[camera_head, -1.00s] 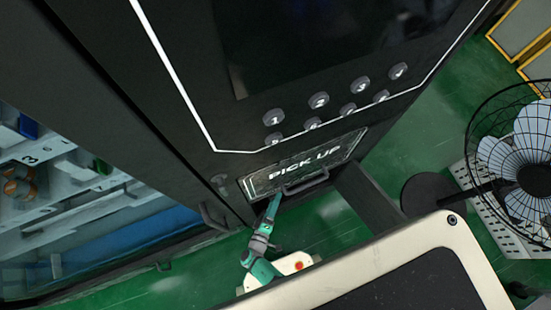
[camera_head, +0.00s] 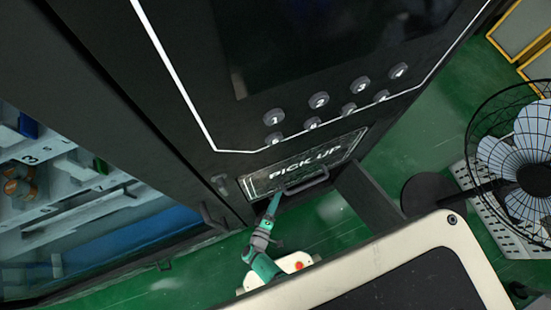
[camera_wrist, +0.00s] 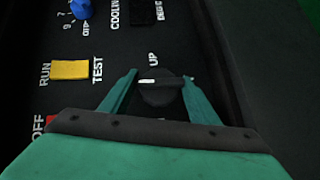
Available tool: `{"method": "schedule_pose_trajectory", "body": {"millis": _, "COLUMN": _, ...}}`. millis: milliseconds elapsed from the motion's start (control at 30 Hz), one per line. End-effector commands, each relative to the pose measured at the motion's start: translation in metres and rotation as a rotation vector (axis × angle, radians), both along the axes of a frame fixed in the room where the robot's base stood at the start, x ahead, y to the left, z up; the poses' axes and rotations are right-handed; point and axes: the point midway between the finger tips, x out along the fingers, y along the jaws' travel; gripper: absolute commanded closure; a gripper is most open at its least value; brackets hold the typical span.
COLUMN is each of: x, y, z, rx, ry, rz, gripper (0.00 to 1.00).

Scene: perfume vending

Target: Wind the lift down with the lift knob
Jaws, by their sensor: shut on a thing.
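The lift knob (camera_wrist: 160,94) is a dark round knob with a white mark, on a black control panel in the wrist view. The word UP is printed just above it, and the white mark lies roughly sideways, left of the knob's middle. My gripper (camera_wrist: 160,77) has one teal finger on each side of the knob and is shut on it. The knob's lower part is hidden by the gripper body. In the head view my gripper (camera_head: 274,198) reaches low on the machine's front, by the PICK UP hatch (camera_head: 300,165); the knob cannot be made out there.
A yellow RUN/TEST switch (camera_wrist: 70,69), a blue dial (camera_wrist: 80,8) and a partly hidden red control (camera_wrist: 52,122) share the panel. The hatch has a bar handle (camera_head: 306,183). Numbered buttons (camera_head: 319,100) are above. A fan (camera_head: 525,155) stands at right over green floor.

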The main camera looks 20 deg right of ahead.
Motion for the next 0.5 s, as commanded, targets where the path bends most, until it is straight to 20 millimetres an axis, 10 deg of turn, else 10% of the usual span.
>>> {"method": "schedule_pose_trajectory", "body": {"millis": 500, "x": -0.0010, "y": -0.0003, "z": -0.0015, "rx": -0.149, "ry": -0.001, "rz": 0.002, "gripper": 0.67}}
